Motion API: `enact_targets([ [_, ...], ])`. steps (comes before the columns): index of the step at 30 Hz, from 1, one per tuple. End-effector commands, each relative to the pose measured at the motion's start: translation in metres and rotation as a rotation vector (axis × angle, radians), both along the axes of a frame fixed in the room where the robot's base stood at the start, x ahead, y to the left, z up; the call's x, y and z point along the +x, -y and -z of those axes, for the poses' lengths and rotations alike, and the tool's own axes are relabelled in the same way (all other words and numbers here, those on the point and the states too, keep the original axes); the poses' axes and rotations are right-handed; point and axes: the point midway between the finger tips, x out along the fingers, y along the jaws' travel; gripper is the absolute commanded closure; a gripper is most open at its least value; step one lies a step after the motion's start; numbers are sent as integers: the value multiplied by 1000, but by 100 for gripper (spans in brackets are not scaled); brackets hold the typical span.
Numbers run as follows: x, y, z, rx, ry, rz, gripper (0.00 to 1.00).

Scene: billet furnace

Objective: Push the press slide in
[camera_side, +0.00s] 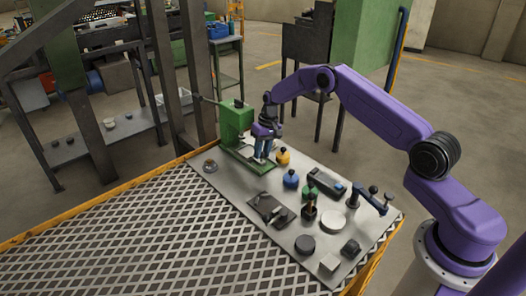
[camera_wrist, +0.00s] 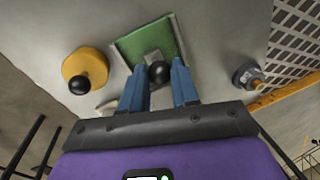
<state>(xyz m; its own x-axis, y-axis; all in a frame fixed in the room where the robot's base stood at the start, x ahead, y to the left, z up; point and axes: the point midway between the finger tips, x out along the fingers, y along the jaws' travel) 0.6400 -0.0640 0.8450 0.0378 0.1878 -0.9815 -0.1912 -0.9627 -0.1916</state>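The press (camera_side: 236,121) is a green upright frame at the far left corner of the work plate. A low green base (camera_side: 240,162) extends from it. In the wrist view a green plate (camera_wrist: 131,45) with a grey block in its middle lies beyond my fingers, and a black ball knob (camera_wrist: 159,72) is at the block's near end. My gripper (camera_side: 263,152) points down over the press base. The fingers hide part of the slide in the side view.
A yellow knobbed piece (camera_side: 283,157) stands just right of my gripper; it also shows in the wrist view (camera_wrist: 84,70). A blue knobbed piece (camera_side: 291,180) and several other parts lie nearer. A small round grey fixture (camera_side: 210,165) is to the left.

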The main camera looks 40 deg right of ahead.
Motion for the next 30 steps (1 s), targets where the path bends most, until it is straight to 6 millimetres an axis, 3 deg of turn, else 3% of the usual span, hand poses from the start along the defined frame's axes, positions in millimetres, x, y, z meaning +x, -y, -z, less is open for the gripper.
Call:
enact_targets([
  [1, 0, 0, 0, 0, 1, -1, 55],
  [2, 0, 0, 0, 0, 1, -1, 46],
  [14, 0, 1, -6, 0, 1, 0, 46],
  [20, -1, 6, -36, 0, 4, 1, 46],
  [30, -3, 21, -107, -1, 4, 1, 46],
])
